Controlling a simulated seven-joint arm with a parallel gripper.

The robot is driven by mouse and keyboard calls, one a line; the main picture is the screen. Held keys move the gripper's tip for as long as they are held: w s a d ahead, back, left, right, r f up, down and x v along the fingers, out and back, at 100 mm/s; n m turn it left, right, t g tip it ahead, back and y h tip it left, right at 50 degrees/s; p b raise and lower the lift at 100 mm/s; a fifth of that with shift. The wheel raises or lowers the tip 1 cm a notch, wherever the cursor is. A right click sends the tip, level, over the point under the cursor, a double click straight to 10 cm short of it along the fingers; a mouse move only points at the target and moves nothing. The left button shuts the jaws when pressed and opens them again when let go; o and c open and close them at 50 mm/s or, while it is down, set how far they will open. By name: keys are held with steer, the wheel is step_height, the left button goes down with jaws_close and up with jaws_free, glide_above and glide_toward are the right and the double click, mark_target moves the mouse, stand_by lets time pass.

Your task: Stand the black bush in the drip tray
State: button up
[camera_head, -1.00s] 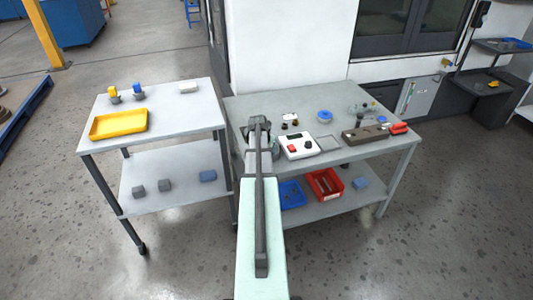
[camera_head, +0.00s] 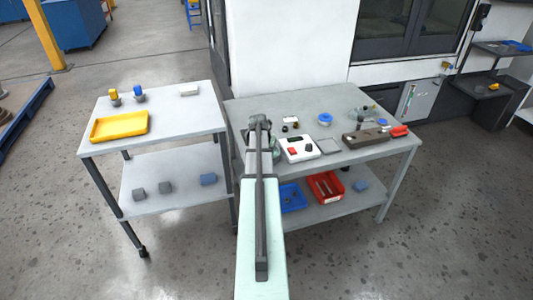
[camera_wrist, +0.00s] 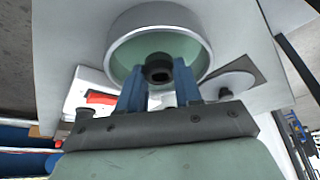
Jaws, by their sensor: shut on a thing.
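The black bush (camera_wrist: 158,66) is a short dark ring with a hole, between the two blue fingertips of my gripper (camera_wrist: 160,84) in the wrist view. My gripper is shut on it. Beyond it, a round vessel (camera_wrist: 121,43) with a pale grey rim and green inside surrounds the bush in the picture; I cannot tell the height between them. In the head view my arm hides the bush and most of this vessel (camera_head: 274,148). A shallow yellow tray (camera_head: 119,126) lies on the left table. I cannot tell which of the two is the drip tray.
A white box (camera_head: 300,148) with a red button stands right of my arm, beside a grey pad (camera_head: 328,147). A brown block (camera_head: 366,137), a blue round part (camera_head: 325,119) and small dark parts (camera_head: 290,125) share that table. Its front left is hidden by my arm.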

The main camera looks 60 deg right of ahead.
step_height(320, 180, up, 7)
steer(key=r+m+g, duration=0.1)
steer(key=m+g, duration=0.1)
steer(key=m, duration=0.2)
glide_above(329, 146)
steer(key=a, duration=0.1)
steer(key=shift+m, duration=0.3)
steer(key=shift+w+f, duration=0.15)
steer(key=shift+f, duration=2.2)
steer(key=shift+w+f, duration=0.1)
steer(key=shift+f, duration=2.2)
steer(key=o, duration=1.1)
steer(key=shift+f, duration=0.15)
